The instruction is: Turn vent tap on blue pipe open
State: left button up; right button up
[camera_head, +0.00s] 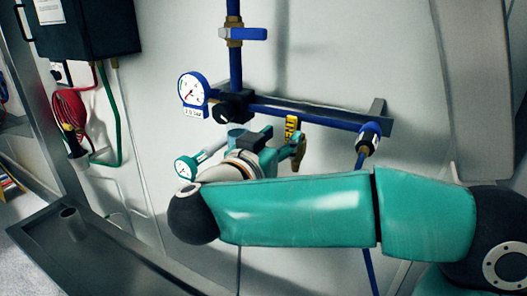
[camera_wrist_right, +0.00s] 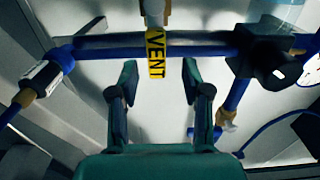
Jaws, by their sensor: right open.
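The blue pipe (camera_head: 300,110) runs across the wall, and it also crosses the upper part of the right wrist view (camera_wrist_right: 110,42). A yellow tag reading VENT (camera_head: 291,128) hangs on it, and the tag (camera_wrist_right: 155,53) also shows in the wrist view. A pale fitting (camera_wrist_right: 155,12) stands above the tag there; I cannot tell the tap handle's position. My right gripper (camera_wrist_right: 160,75) is open, its fingers apart on either side of the tag's lower end, short of the pipe. In the head view my right gripper (camera_head: 281,146) is partly hidden by my arm. My left gripper is not visible.
A round gauge (camera_head: 193,89) and black knob (camera_head: 226,109) sit left of the tag. A blue-handled valve (camera_head: 243,34) is on the upright pipe above. A dark box (camera_head: 85,25), red coiled hose (camera_head: 68,108) and metal trough (camera_head: 100,255) are at left.

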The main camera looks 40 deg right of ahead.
aim_at(287, 132)
jog(key=v, duration=0.7)
jog(key=shift+w, duration=0.1)
jog(key=x, duration=1)
jog(key=shift+d, duration=0.8)
jog(key=shift+w+a+f, duration=0.1)
jog(key=shift+w, duration=0.05)
